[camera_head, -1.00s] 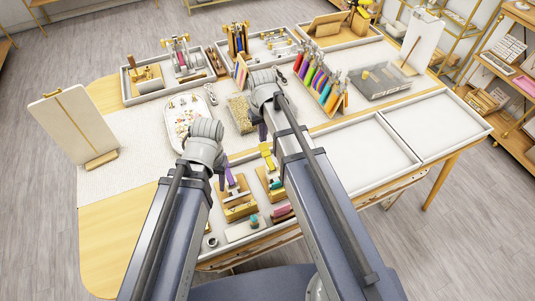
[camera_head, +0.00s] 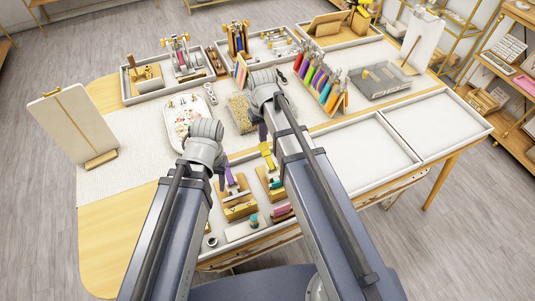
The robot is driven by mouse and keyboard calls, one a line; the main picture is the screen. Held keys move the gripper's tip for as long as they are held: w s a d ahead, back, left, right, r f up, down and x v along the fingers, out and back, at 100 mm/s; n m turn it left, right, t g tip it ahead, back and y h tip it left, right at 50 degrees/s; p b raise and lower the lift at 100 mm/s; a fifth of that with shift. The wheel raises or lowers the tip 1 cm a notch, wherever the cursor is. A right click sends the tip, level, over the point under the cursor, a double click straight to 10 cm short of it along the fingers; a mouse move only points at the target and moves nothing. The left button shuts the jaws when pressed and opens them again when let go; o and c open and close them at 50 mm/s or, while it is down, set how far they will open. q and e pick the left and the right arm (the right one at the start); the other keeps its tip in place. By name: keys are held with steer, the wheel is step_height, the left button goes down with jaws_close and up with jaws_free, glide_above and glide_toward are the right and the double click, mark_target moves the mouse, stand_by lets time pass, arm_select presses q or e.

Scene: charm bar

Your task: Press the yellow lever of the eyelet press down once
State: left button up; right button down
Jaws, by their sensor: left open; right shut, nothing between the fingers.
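The press with the yellow lever (camera_head: 266,152) stands at the front of the table, its wooden base (camera_head: 272,187) partly hidden behind my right arm. The yellow lever is raised and tilted. My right gripper (camera_head: 263,132) is shut and empty, pointing down just above and behind the lever's upper end; I cannot tell whether it touches it. A similar press with a purple lever (camera_head: 230,176) stands to the left on a wooden base (camera_head: 239,208). My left gripper (camera_head: 221,182) is open and empty beside the purple lever; its fingertips are small and partly hidden.
A white tray of small charms (camera_head: 172,128) and a box of beads (camera_head: 239,127) lie behind the grippers. A rack of colourful pliers (camera_head: 322,92) stands to the right. Empty white trays (camera_head: 435,120) fill the right side. A display board (camera_head: 72,122) stands at left.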

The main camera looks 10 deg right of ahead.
steer(key=shift+w+f+b, duration=0.15)
steer(key=shift+f+b, duration=1.5)
steer(key=shift+f, duration=0.25)
steer(key=shift+r, duration=0.2)
steer(key=shift+s+r+p, duration=0.15)
steer(key=shift+r+p, duration=1.2)
steer(key=shift+p, duration=0.05)
steer(key=shift+s+r+p, duration=0.15)
steer(key=shift+r+p, duration=1.15)
steer(key=shift+p, duration=0.1)
steer(key=shift+r, duration=0.1)
step_height(320, 180, up, 5)
steer(key=p, duration=0.5)
step_height(320, 180, up, 8)
steer(key=p, duration=0.8)
steer(key=s+a+f+b, duration=0.2)
steer(key=s+f+b, duration=0.4)
steer(key=s, duration=0.1)
steer(key=s+a+f+n+h+b, duration=0.1)
steer(key=s+a+f+b, duration=0.2)
steer(key=s+f+b, duration=0.4)
steer(key=shift+s+a+f+n, duration=0.3)
steer(key=shift+a, duration=0.05)
